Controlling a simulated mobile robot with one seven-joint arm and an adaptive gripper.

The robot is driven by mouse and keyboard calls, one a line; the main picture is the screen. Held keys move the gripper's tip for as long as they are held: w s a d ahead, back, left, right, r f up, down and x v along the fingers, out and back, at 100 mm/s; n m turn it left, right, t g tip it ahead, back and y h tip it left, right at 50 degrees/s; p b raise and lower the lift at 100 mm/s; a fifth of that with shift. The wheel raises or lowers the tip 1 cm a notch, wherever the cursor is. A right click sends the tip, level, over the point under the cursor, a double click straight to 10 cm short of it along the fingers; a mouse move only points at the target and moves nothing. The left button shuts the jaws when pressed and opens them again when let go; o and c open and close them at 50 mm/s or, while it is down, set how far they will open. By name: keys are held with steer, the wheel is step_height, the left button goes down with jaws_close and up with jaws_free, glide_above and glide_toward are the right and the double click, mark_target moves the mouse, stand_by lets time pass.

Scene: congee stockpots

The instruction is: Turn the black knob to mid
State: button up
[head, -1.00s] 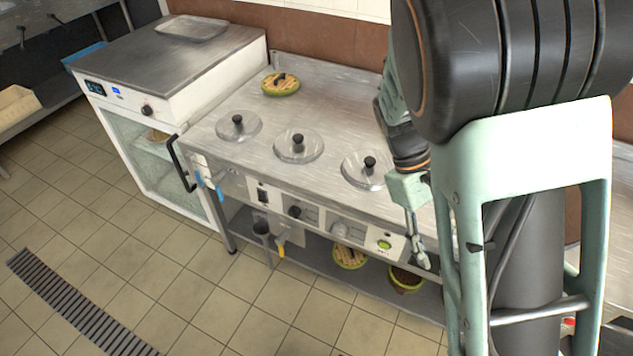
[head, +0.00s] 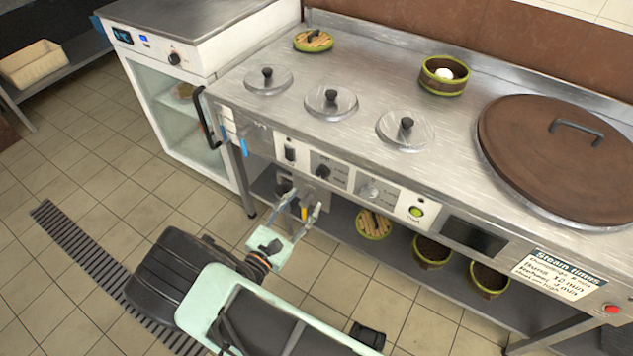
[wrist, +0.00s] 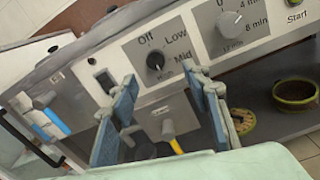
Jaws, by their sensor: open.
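The black knob (head: 322,171) is on the front panel of the steel counter, left of a grey timer knob (head: 369,191). In the wrist view the black knob (wrist: 155,60) has Off, Low, Mid and High printed around it. Its pointer is too small to read surely. My gripper (head: 300,210) is open and empty, in front of the panel and below the black knob, apart from it. In the wrist view the blue-padded fingers of my gripper (wrist: 163,88) stand apart, with the knob showing beyond and between their tips.
A black switch (head: 290,153) is left of the knob and a green Start button (head: 416,212) is right of it. A drain tap with a yellow handle (wrist: 176,146) sits below. Steamer baskets (head: 432,250) stand on the lower shelf. The tiled floor in front is open.

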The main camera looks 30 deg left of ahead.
mark_target(321, 175)
steer(key=shift+y, duration=0.3)
steer(key=w, duration=0.6)
steer(key=w+b, duration=0.1)
steer(key=w, duration=0.3)
steer(key=shift+w+a+f, duration=0.1)
steer(key=shift+a+f, duration=0.25)
steer(key=shift+a, duration=0.05)
steer(key=shift+c, duration=0.6)
steer(key=c, duration=1)
